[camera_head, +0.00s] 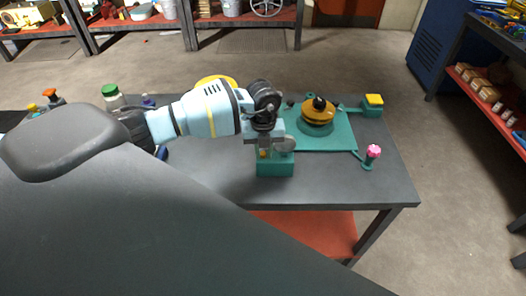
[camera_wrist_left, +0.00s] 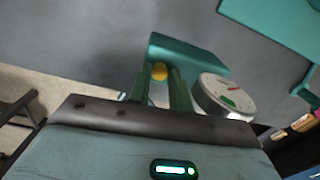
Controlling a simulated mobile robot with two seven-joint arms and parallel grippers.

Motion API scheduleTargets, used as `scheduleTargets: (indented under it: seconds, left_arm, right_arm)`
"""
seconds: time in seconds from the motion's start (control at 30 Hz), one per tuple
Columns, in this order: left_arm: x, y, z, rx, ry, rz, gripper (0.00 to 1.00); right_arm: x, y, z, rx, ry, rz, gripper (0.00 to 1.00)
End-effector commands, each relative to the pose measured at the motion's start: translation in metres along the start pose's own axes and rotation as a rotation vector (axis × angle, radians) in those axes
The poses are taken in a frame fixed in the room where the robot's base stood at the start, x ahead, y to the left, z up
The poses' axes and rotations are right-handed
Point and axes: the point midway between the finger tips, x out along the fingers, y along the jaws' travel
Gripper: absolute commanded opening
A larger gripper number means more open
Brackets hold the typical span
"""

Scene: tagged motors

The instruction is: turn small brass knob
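The small brass knob (camera_head: 264,153) is on a teal box (camera_head: 275,169) near the front of the grey table. In the left wrist view the knob (camera_wrist_left: 159,71) is a yellow ball in front of the teal box (camera_wrist_left: 190,55). My left gripper (camera_wrist_left: 159,76) has its two green fingers close on either side of the knob, with the narrow gap filled by it, so it looks shut on the knob. In the head view the gripper (camera_head: 264,148) partly hides the knob. A round white dial (camera_wrist_left: 226,95) with a red needle and green sector is beside the fingers. My right gripper is out of view.
Behind the box, a teal plate (camera_head: 340,136) bears a brass-coloured wheel with a black knob (camera_head: 318,108). A yellow button box (camera_head: 373,102) and a pink knob (camera_head: 374,151) stand at the right. A green-capped jar (camera_head: 111,95) is at the left. The table's front right is clear.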

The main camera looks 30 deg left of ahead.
Motion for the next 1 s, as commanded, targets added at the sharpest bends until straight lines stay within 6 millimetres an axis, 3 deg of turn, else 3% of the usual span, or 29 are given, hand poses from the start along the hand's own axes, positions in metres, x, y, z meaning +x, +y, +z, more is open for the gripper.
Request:
scheduleTargets:
  seconds: [0.03, 0.13, 0.2, 1.0]
  left_arm:
    - [0.011, 0.009, -0.003, -0.002, 0.015, 0.030, 0.29]
    - [0.009, 0.009, -0.003, -0.002, 0.015, 0.029, 0.30]
    - [0.004, 0.008, -0.003, -0.001, 0.014, 0.028, 0.45]
    - [-0.071, 0.001, -0.001, 0.003, 0.005, 0.007, 0.45]
  right_arm:
    - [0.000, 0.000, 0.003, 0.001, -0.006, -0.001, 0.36]
    - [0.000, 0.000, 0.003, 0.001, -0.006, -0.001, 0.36]
    - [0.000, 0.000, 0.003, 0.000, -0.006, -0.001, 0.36]
    - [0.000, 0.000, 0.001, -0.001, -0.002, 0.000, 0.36]
